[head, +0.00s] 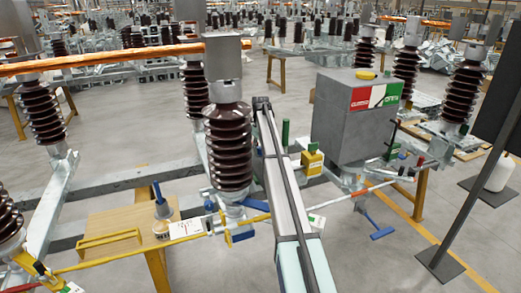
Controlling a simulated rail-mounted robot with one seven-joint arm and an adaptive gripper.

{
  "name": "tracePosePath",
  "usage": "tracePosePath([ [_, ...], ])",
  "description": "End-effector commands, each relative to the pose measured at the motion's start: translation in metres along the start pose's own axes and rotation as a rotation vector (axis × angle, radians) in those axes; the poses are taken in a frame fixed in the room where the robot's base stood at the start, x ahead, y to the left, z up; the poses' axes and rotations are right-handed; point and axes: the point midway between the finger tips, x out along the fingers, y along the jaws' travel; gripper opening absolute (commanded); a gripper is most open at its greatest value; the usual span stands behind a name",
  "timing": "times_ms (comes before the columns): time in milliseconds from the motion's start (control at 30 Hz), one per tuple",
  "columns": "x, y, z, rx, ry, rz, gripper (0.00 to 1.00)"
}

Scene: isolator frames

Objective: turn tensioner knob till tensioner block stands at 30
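I cannot make out with certainty which part is the tensioner knob or the tensioner block. A yellow block (313,161) sits right of the long central beam. A blue T-shaped handle (376,226) hangs below the grey box. No scale reading is legible, so whether anything stands at 30 cannot be told. My gripper is not recognisable in this view.
A long pale beam with a dark hose (283,185) runs through the middle. A brown ribbed insulator (229,147) stands left of it. A grey box (352,117) with a red, white and green label is at right. A dark post (465,205) stands farther right on open floor.

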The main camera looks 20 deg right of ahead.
Motion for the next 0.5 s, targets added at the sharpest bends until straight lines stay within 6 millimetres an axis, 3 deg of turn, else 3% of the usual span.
tracePosePath([
  [333, -0.004, -0.001, 0.001, -0.001, -0.003, -0.002, 0.59],
  [500, -0.024, -0.001, 0.002, -0.001, -0.004, -0.002, 0.59],
])
